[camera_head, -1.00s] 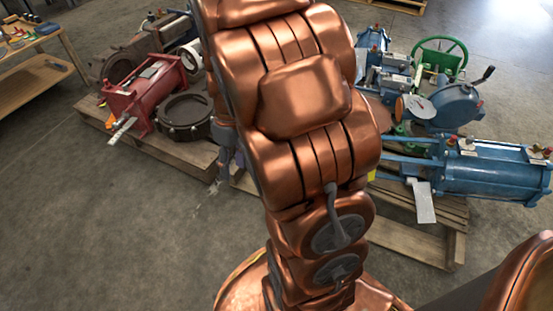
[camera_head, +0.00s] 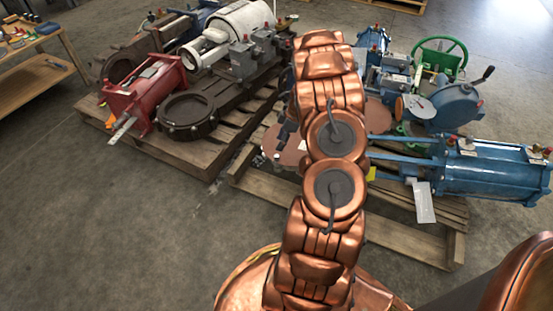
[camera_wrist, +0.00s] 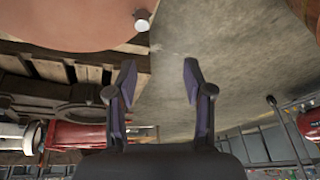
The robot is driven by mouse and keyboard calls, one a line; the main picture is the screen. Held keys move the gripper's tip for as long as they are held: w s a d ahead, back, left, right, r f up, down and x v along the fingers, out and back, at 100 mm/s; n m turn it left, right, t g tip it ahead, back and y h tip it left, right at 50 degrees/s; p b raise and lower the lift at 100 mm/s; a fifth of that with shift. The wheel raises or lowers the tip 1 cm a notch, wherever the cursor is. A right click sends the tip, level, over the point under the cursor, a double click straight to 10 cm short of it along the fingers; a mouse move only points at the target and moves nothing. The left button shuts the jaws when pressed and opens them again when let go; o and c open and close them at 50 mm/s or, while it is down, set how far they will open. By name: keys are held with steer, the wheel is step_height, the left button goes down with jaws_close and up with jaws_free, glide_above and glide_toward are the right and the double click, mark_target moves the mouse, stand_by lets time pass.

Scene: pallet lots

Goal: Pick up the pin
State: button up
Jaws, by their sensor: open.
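A small pale metal piece with a round end (camera_wrist: 142,22) shows near the top of the wrist view, at the edge of a copper-brown disc (camera_wrist: 75,22). It looks like the pin, but I cannot be sure. My gripper (camera_wrist: 159,78) is open and empty, with the small piece beyond its fingertips and apart from them. In the head view my gripper (camera_head: 286,132) is beside the brown disc (camera_head: 291,154) on the near pallet, partly hidden by my arm. The pin is too small to make out surely there.
The near pallet (camera_head: 400,235) carries blue actuators (camera_head: 490,168) and a green handwheel (camera_head: 440,58) on the right. Another pallet (camera_head: 185,155) on the left holds a red actuator (camera_head: 145,92) and a white cylinder (camera_head: 240,25). Bare floor lies in front of them.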

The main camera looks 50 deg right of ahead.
mark_target(277, 156)
steer(key=shift+n+t, duration=0.3)
steer(key=d+f, duration=0.3)
steer(key=shift+s, duration=0.15)
steer(key=shift+f, duration=0.25)
steer(key=shift+b+x, duration=0.35)
steer(key=shift+x, duration=0.5)
steer(key=shift+w+a+b+x, duration=0.15)
steer(key=shift+b+x, duration=0.5)
steer(key=shift+x, duration=0.75)
steer(key=shift+w+a+b+x, duration=0.15)
steer(key=shift+b+x, duration=0.45)
steer(key=shift+x, duration=0.85)
steer(key=shift+r, duration=0.2)
steer(key=shift+c, duration=0.5)
jaws_close()
